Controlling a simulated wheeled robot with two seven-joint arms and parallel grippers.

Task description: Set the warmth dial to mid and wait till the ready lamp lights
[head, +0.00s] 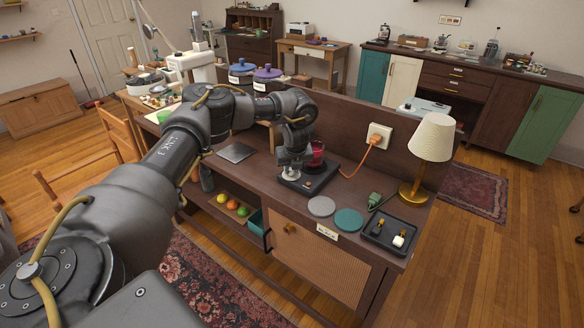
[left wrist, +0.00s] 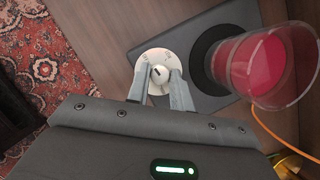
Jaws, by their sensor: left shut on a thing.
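The warmer (head: 320,183) is a flat dark unit on the brown sideboard, with a glass of red wax (head: 316,155) on its round plate. In the left wrist view the warmth dial (left wrist: 158,73) is a pale knob with a dark mark, on a white disc at the left part of the warmer (left wrist: 205,98). My left gripper (head: 291,171) comes down over it from above, and its two fingers (left wrist: 158,80) are shut on the knob. My right gripper is not in view.
An orange cord runs from the warmer to the wall socket (head: 380,136). A table lamp (head: 431,140), a grey coaster (head: 321,206), a teal coaster (head: 348,220) and a black tray (head: 372,238) stand to the right. A dark flat plate (head: 236,152) lies to the left.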

